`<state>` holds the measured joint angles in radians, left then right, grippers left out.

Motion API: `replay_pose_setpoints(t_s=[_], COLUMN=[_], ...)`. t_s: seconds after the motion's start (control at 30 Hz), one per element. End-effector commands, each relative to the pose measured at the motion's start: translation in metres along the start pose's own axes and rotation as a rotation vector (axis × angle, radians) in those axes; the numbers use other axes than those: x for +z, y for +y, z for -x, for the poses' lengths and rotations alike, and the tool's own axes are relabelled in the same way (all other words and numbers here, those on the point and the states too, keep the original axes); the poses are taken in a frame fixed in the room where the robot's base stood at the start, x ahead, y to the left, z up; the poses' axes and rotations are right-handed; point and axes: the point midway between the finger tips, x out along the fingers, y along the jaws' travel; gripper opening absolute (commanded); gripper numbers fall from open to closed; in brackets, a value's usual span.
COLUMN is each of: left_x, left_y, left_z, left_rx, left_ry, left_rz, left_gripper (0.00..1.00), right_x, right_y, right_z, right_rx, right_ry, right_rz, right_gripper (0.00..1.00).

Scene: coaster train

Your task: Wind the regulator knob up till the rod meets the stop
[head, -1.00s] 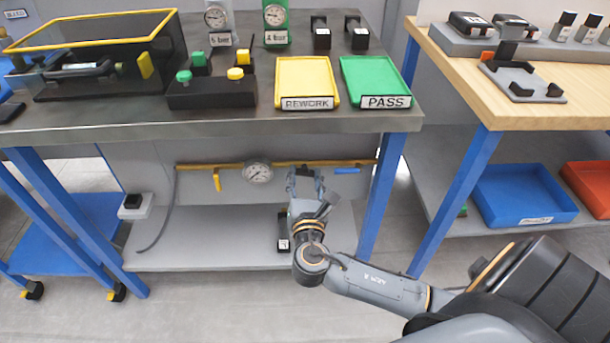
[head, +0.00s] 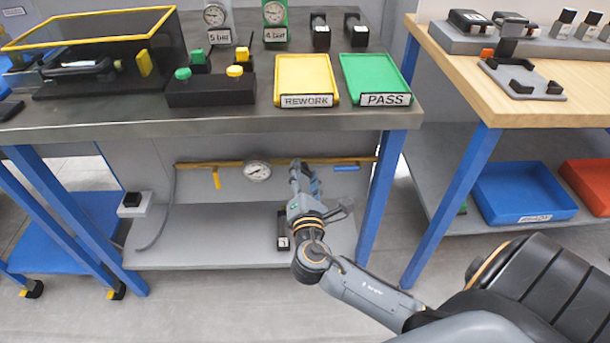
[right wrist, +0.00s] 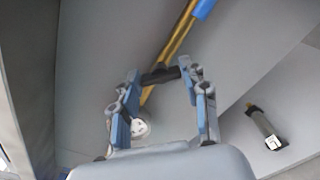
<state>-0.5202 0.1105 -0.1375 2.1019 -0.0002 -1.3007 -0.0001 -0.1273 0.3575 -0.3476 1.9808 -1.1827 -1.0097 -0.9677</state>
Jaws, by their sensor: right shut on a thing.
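A brass pipe (head: 225,164) runs under the steel bench, with a round gauge (head: 257,170) on it. My right gripper (head: 297,168) is up at this pipe, just right of the gauge, and hides the regulator knob in the head view. In the right wrist view, the dark regulator knob (right wrist: 160,75) sits across the pipe between the two fingertips of my right gripper (right wrist: 162,78), which is shut on it. The gauge also shows there (right wrist: 139,129), small and blurred. I cannot make out the rod or the stop. My left gripper is not in view.
A yellow handle (head: 216,178) hangs from the pipe at left, and a blue handle (head: 346,168) is at right. The bench top (head: 220,122) is above my arm; a blue leg (head: 381,190) stands at right.

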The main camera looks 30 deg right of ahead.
Motion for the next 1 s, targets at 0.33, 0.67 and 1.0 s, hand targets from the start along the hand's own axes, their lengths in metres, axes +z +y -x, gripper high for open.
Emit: replay_pose_setpoints(t_s=[0.33, 0.67, 1.0], left_x=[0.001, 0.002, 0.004], left_y=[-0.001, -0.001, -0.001], left_z=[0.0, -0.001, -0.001], left_rx=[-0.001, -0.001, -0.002], left_ry=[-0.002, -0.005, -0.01], left_rz=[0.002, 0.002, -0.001], left_gripper=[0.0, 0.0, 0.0], right_x=[0.001, 0.0, -0.001], right_y=[-0.001, 0.0, -0.001], right_z=[0.0, 0.0, 0.026], right_rx=[-0.001, 0.0, -0.001], right_ry=[-0.001, -0.001, 0.004], right_rz=[-0.002, -0.001, -0.001], right_gripper=[0.14, 0.68, 0.68])
